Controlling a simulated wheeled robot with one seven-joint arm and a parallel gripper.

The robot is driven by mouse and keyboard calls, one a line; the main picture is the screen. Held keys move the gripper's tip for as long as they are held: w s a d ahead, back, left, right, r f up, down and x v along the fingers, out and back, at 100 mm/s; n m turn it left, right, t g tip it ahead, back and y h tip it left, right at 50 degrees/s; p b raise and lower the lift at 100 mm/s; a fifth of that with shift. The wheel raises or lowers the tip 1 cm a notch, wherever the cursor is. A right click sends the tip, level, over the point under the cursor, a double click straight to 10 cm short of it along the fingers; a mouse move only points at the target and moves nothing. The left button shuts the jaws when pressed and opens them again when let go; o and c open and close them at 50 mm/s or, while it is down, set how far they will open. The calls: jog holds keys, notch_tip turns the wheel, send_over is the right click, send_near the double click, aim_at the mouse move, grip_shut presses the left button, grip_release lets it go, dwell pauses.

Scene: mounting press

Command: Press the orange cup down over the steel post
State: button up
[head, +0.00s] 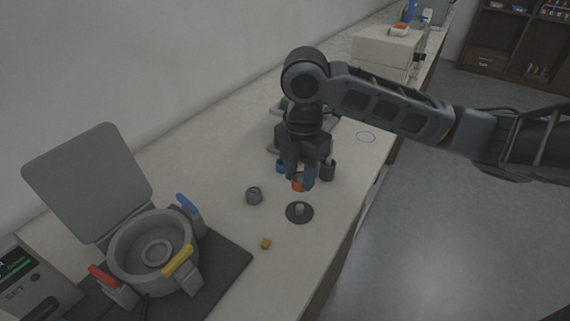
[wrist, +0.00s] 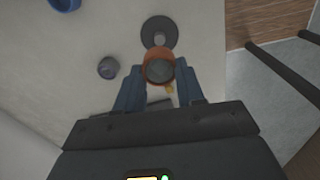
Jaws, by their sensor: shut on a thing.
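The orange cup (head: 298,185) is between the fingers of my gripper (head: 300,180), held above the bench. In the wrist view the orange cup (wrist: 159,65) shows its round rim and dark inside, with my gripper (wrist: 160,85) shut on it from both sides. The steel post (head: 299,208) stands upright on a round dark base on the bench. In the wrist view the post (wrist: 159,39) shows just beyond the cup, partly hidden by it. The cup is apart from the post in the head view, above and slightly behind it.
Blue and dark cups stand behind my gripper. The press (head: 150,250) with its raised lid and coloured handles fills the left. The bench edge runs along the right.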

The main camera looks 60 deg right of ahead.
aim_at(299, 207)
jog(key=shift+f+b, duration=2.45)
jog(key=shift+f, duration=0.75)
jog(key=shift+d+f+b, duration=0.1)
jog(key=shift+f+b, duration=0.95)
jog(key=shift+f, duration=0.15)
jog(key=o, duration=1.6)
jog(key=shift+r, duration=0.1)
jog(key=shift+r+p, duration=3)
jog(key=shift+r, duration=0.9)
